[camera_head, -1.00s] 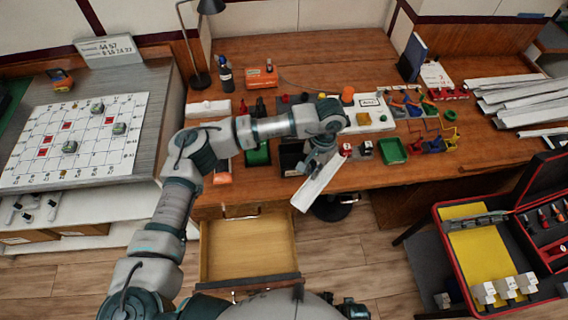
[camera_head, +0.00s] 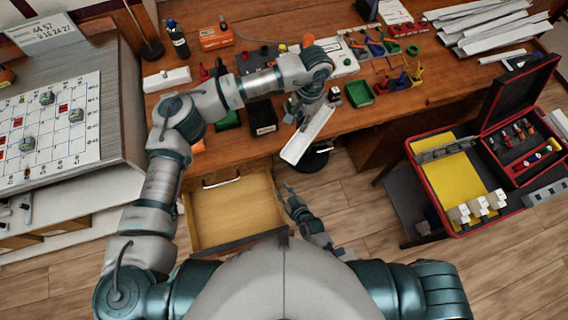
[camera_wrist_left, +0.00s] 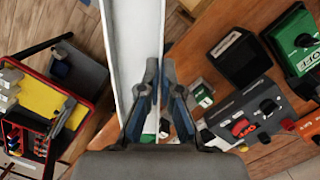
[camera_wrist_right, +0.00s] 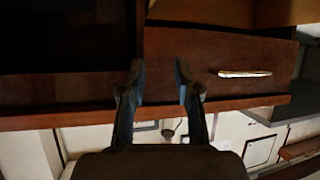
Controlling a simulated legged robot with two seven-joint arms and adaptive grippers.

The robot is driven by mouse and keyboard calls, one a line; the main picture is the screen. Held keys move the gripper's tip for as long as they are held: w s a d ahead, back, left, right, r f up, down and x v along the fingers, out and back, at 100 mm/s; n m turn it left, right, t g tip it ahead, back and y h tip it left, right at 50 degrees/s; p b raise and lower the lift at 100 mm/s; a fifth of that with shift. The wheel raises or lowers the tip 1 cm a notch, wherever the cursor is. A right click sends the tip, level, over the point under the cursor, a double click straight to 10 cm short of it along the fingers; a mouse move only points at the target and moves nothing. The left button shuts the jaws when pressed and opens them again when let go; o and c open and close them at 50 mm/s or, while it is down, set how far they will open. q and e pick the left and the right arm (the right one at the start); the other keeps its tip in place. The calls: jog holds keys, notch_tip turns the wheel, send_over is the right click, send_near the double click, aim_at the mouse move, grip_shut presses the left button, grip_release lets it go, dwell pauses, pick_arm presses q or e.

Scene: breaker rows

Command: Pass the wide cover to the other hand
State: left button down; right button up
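The wide cover (camera_head: 308,136) is a long white channel-shaped strip. It is held tilted in front of the bench edge, its lower end over the floor, beside the open drawer. My left gripper (camera_head: 303,108) is shut on it near its upper end. In the left wrist view the cover (camera_wrist_left: 132,45) runs away from the fingers (camera_wrist_left: 158,72), which pinch its side wall. My right gripper (camera_head: 289,190) is below the cover, apart from it, over the drawer's right edge. In the right wrist view its fingers (camera_wrist_right: 160,70) are spread and empty.
The open, empty drawer (camera_head: 237,208) juts out below the bench (camera_head: 420,90). A red-edged case (camera_head: 470,225) stands open at right. A whiteboard (camera_head: 50,125) lies at left.

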jog(key=w+a+r+t, duration=0.2)
jog(key=r+t, duration=0.1)
jog(key=r, duration=0.6)
jog(key=w+a+r+t, duration=0.2)
jog(key=a+r+t, duration=0.1)
jog(key=r, duration=0.6)
jog(key=w+a+r+t, duration=0.2)
jog(key=r+t, duration=0.2)
jog(key=r, duration=0.4)
jog(key=s+d+r+m+h, duration=0.2)
jog(key=d+r+m+h, duration=0.2)
jog(key=r+m+h, duration=0.35)
jog(key=s+d+r+m+h, duration=0.2)
jog(key=d+r+m+h, duration=0.1)
jog(key=r+m+h, duration=0.5)
jog(key=s+d+g+h, duration=0.2)
jog(key=g, duration=0.3)
jog(key=n+g+y, duration=0.2)
jog(key=g+y, duration=0.2)
jog(key=g, duration=0.1)
send_near(315, 133)
jog(key=x, duration=0.4)
jog(key=shift+w+f, duration=0.1)
jog(key=shift+f, duration=0.1)
